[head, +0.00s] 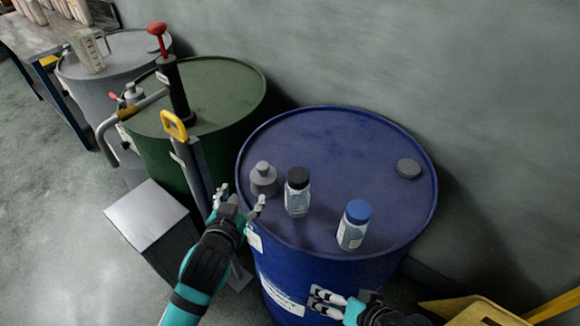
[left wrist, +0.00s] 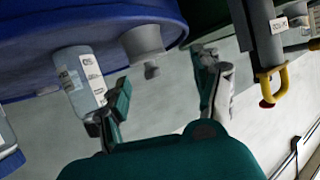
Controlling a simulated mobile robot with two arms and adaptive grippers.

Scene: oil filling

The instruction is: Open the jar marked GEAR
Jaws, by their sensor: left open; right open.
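Two clear jars stand upright on the blue drum (head: 330,180): one with a black lid (head: 297,177), one with a blue lid (head: 358,210). Their labels are too small to read, so I cannot tell which is marked GEAR. My left gripper (head: 240,198) is open and empty at the drum's left rim, left of the black-lidded jar. In the left wrist view, a labelled jar (left wrist: 80,80) is beside one finger of the open gripper (left wrist: 165,75), outside the gap. My right gripper (head: 317,300) is open and empty at the drum's front side, below the blue-lidded jar.
A grey stepped fitting (head: 263,180) stands on the drum between my left gripper and the black-lidded jar. A flat grey cap (head: 408,169) is at the drum's right. A green drum (head: 215,95) with a pump (head: 172,85) stands left. The drum top's back is clear.

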